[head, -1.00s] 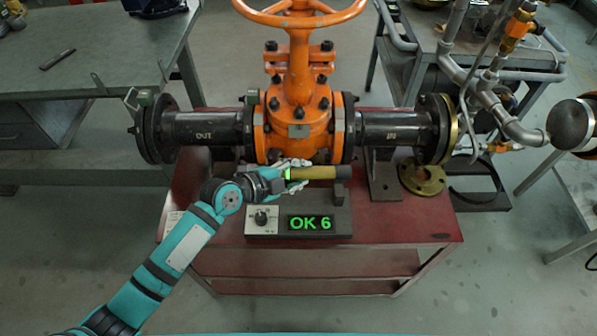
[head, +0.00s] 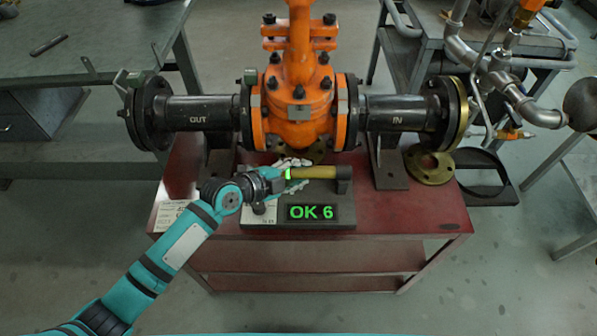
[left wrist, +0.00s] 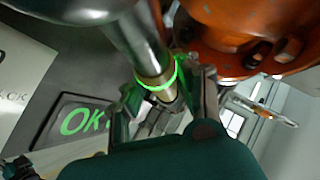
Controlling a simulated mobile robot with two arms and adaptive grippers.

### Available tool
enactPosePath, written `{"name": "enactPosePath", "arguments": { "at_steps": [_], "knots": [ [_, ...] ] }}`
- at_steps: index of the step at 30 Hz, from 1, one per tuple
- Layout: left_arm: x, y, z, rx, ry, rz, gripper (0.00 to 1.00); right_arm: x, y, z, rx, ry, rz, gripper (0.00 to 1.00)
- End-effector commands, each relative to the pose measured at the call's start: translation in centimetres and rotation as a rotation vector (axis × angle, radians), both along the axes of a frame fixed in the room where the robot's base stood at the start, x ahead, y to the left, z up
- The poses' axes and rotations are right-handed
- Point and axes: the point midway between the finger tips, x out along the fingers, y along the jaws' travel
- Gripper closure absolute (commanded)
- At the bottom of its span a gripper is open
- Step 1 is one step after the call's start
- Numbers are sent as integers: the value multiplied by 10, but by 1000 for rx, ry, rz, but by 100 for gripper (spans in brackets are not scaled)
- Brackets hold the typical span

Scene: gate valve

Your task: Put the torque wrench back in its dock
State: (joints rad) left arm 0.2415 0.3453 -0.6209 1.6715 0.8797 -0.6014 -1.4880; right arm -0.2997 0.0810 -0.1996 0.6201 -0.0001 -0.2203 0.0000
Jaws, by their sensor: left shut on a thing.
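The torque wrench (head: 313,172) shows its olive-yellow handle with a glowing green ring, lying roughly level above the dock (head: 348,213). My left gripper (head: 284,174) is shut on the wrench near the green ring. In the left wrist view the fingers (left wrist: 168,96) sit on either side of the wrench shaft (left wrist: 152,62) by the lit ring. The dock is a dark grey box with an "OK 6" display and a dark upright post at the wrench's right end. I cannot tell whether the wrench touches the dock. My right gripper is not in view.
The orange gate valve (head: 300,105) with black flanged pipes stands just behind the wrench on the red cart (head: 420,205). A brass flange ring (head: 430,166) lies at the right. A workbench (head: 90,70) is at the left.

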Motion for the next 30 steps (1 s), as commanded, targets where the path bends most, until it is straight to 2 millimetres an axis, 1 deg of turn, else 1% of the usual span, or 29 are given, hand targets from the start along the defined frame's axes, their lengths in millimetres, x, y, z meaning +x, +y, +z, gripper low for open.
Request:
{"name": "enactPosePath", "arguments": {
  "at_steps": [1,12,13,18,24,25,30],
  "knots": [
    [2,-1,3,-6,-8,1,100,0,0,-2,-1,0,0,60],
    [2,-1,3,-7,-9,1,100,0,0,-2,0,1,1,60],
    [2,-1,3,-6,-8,1,66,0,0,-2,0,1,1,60],
    [1,-1,1,-5,-6,1,44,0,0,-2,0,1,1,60],
    [1,0,0,-3,-3,1,43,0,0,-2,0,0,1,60],
    [-1,0,-5,3,4,-1,43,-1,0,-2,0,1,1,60],
    [-5,7,0,2,2,0,43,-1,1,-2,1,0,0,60]
  ]
}}
